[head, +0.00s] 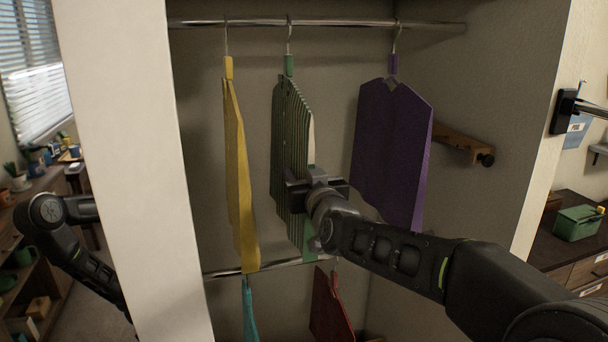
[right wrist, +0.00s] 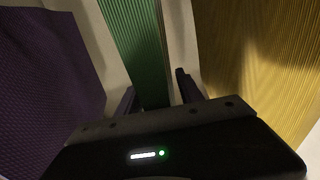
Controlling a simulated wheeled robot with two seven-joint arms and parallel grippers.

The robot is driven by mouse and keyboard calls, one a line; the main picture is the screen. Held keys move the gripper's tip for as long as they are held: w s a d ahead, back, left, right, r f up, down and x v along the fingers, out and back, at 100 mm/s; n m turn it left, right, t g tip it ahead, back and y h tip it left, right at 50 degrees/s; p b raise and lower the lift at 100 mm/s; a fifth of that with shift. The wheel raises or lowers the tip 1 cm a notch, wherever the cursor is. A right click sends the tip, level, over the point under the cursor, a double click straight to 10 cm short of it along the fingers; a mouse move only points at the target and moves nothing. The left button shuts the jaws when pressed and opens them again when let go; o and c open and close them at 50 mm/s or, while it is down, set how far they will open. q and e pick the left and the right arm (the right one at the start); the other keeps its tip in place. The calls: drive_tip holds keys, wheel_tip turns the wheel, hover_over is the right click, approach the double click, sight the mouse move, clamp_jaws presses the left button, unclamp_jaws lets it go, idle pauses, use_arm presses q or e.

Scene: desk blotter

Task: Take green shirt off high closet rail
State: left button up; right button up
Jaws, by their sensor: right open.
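The green striped shirt (head: 290,140) hangs by a hanger with a green block (head: 289,66) from the high closet rail (head: 345,23). It hangs between a yellow shirt (head: 238,175) and a purple shirt (head: 392,150). My right gripper (head: 313,180) is at the lower half of the green shirt and hides part of it. In the right wrist view its fingers (right wrist: 156,94) are apart, with the green shirt (right wrist: 138,45) showing between them. I cannot tell whether they touch it. My left arm shows at the left; its gripper is out of sight.
A low rail (head: 225,273) holds a teal garment (head: 249,312) and a red garment (head: 328,305). A wooden peg strip (head: 462,145) is on the closet's right wall. The white closet side panel (head: 125,150) stands at the left. The yellow shirt (right wrist: 262,70) is close in the right wrist view.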

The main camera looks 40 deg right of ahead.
drive_tip(key=shift+c, duration=0.3)
clamp_jaws()
idle(0.5)
